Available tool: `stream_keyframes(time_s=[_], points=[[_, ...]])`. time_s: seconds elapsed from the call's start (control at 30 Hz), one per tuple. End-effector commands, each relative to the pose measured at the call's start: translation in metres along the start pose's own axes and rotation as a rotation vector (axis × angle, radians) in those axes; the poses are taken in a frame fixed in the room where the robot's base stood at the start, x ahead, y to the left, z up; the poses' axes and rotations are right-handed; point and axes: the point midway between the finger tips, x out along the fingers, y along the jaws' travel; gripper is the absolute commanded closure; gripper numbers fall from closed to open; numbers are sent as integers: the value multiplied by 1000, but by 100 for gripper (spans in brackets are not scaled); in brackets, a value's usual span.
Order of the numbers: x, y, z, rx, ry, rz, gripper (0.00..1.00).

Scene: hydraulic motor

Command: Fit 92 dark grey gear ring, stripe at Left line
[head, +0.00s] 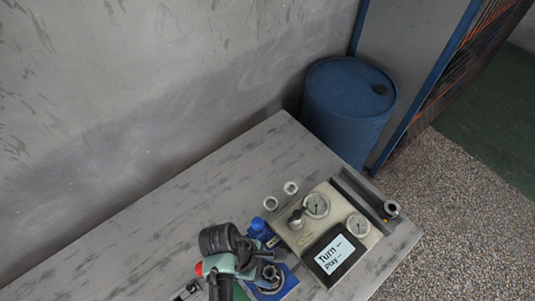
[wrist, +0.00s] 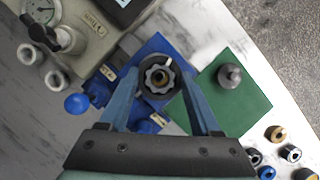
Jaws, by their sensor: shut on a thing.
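In the wrist view, the dark grey gear ring (wrist: 146,90) sits between the two blue fingers of my gripper (wrist: 158,78), which is shut on it. A lighter toothed part shows in its middle, with a dark centre. A small pale mark shows near its upper edge. The ring is over a blue plate (wrist: 150,48) with small pale labels (wrist: 108,73); I cannot read them or tell whether the ring touches what is under it. In the head view, my gripper (head: 266,272) is over the blue plate (head: 289,284), and my wrist partly hides the area.
A green mat (wrist: 245,102) with a grey knobbed part (wrist: 229,76) lies right of the ring. Several small rings (wrist: 276,133) lie at lower right. A gauge panel (head: 292,235) with a screen (head: 334,256) stands close by. A blue barrel (head: 348,105) stands behind the table.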

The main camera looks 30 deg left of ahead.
Motion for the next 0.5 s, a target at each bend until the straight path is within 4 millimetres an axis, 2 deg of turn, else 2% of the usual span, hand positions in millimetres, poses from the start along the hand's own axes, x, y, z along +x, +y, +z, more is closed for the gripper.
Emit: stream_keyframes(time_s=[0.5], points=[[5,1,-2,1,0,2,100]])
